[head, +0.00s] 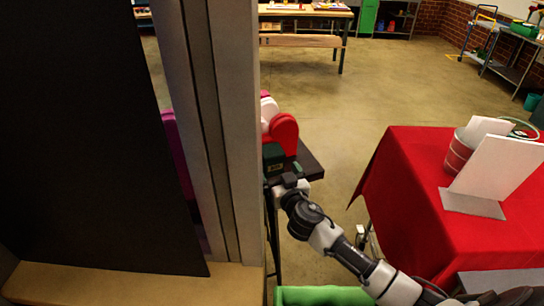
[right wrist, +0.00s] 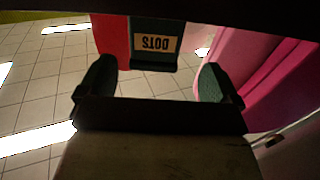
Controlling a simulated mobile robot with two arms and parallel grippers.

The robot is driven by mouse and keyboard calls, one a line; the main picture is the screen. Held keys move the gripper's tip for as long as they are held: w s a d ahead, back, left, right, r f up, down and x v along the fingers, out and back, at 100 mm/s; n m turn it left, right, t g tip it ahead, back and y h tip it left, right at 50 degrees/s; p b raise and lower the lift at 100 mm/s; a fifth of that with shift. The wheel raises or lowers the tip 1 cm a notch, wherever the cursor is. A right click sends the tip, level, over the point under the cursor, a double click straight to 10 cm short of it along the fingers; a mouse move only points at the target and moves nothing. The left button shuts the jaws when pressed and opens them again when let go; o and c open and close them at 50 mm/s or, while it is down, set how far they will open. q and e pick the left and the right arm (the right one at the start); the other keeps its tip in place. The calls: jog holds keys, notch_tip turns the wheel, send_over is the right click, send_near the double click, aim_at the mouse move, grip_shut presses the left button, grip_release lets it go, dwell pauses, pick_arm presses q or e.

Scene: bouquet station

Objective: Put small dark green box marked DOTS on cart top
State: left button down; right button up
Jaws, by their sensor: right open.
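The small dark green box (right wrist: 155,58) shows in the right wrist view with a pale DOTS label, upside down in that picture. In the head view the green box (head: 273,153) is partly hidden behind a tan post and my right gripper (head: 290,184). It is at a dark stand top (head: 311,163), among red and pink things. In the right wrist view my right gripper (right wrist: 157,85) is open and empty, with the box just beyond the gap between its fingers. My left gripper is not in view. I cannot tell which surface is the cart top.
A red heart-shaped thing (head: 284,133) stands by the box. A tan post (head: 232,130) and a black panel (head: 80,130) block the left of the head view. A red-clothed table (head: 410,185) stands at right with white cards and a bucket (head: 458,153). Open floor lies beyond.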

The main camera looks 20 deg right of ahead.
aim_at(276, 159)
jog(key=shift+w, duration=1.25)
jog(key=shift+w+d+r+p, duration=0.15)
jog(key=shift+w+r+p, duration=0.1)
jog(key=shift+p, duration=0.1)
jog(key=shift+w+d+r+p, duration=0.15)
jog(key=shift+w+r+p, duration=0.25)
jog(key=shift+w, duration=0.1)
jog(key=shift+w+d+r+p, duration=0.15)
jog(key=shift+w+r+p, duration=0.1)
jog(key=shift+w+p, duration=0.2)
jog(key=shift+w+d+f, duration=0.1)
jog(key=shift+w+f, duration=0.1)
jog(key=shift+w, duration=0.8)
jog(key=shift+w+f, duration=0.1)
jog(key=shift+w, duration=0.25)
jog(key=c, duration=1)
jog(key=shift+c, duration=0.2)
